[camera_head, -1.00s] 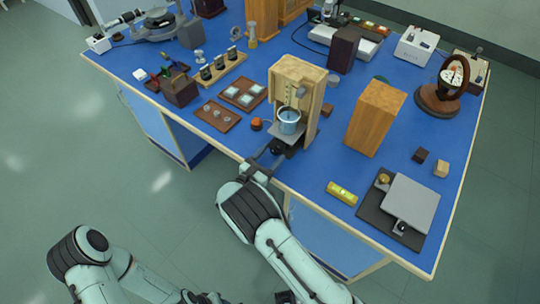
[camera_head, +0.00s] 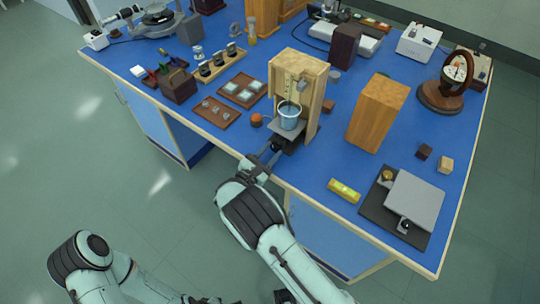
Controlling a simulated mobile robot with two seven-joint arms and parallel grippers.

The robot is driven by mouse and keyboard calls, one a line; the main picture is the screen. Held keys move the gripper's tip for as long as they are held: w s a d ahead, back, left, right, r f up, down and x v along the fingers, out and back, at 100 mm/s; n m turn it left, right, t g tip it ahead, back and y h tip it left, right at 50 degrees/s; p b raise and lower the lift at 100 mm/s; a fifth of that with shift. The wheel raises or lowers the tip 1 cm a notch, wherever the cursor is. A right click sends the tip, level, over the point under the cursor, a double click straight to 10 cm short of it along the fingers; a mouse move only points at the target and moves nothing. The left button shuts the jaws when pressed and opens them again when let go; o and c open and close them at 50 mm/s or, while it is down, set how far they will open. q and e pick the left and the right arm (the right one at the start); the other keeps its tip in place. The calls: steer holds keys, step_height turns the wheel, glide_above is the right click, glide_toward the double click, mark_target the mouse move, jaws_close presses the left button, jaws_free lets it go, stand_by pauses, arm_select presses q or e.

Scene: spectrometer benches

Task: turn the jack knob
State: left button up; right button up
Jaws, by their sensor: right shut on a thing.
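A small lab jack with a dark platform (camera_head: 283,130) stands inside the wooden stand (camera_head: 312,100) near the front edge of the blue bench. A blue-grey cup of liquid (camera_head: 289,117) sits on the platform. The jack's black knob (camera_head: 277,145) faces the front edge and is partly hidden by my fingers. My right gripper (camera_head: 271,154) reaches over the edge from below and is shut on the knob. My left arm is folded at the lower left; its gripper does not show.
A small orange object (camera_head: 256,120) is left of the stand, and a tray of small pieces (camera_head: 217,112) lies farther left. A wooden block (camera_head: 377,112) stands to the right. A yellow level (camera_head: 344,191) and a grey-plated device (camera_head: 414,200) lie near the front right edge.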

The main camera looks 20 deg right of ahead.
steer(key=m+b, duration=0.2)
steer(key=shift+f+m+b, duration=0.15)
steer(key=shift+m+b, duration=0.15)
steer(key=shift+m, duration=0.1)
steer(key=shift+m+b, duration=0.65)
steer(key=shift+m, duration=0.05)
steer(key=o, duration=1)
steer(key=shift+o, duration=0.2)
steer(key=shift+s, duration=0.1)
